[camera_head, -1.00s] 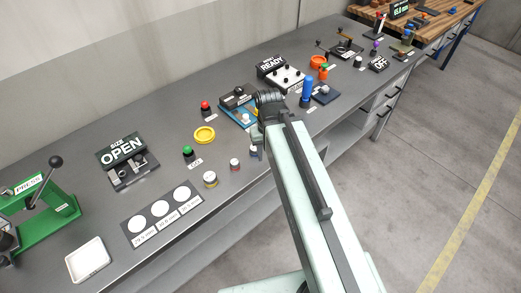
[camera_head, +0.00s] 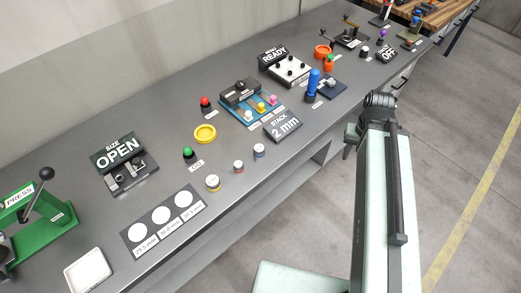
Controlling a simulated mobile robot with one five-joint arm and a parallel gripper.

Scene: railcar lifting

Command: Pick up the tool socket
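No thing in view is clearly labelled as the tool socket, and I cannot tell which one it is. Three small pale cylinders stand in a row on the grey bench: one with a yellow band (camera_head: 213,182), one with a red band (camera_head: 238,167) and one with a blue band (camera_head: 259,150). My gripper (camera_head: 348,152) hangs at the arm's end, past the bench's front edge and apart from these things. It is small and partly hidden by my arm, so its fingers cannot be made out.
Clear floor (camera_head: 450,140) lies right of the bench.

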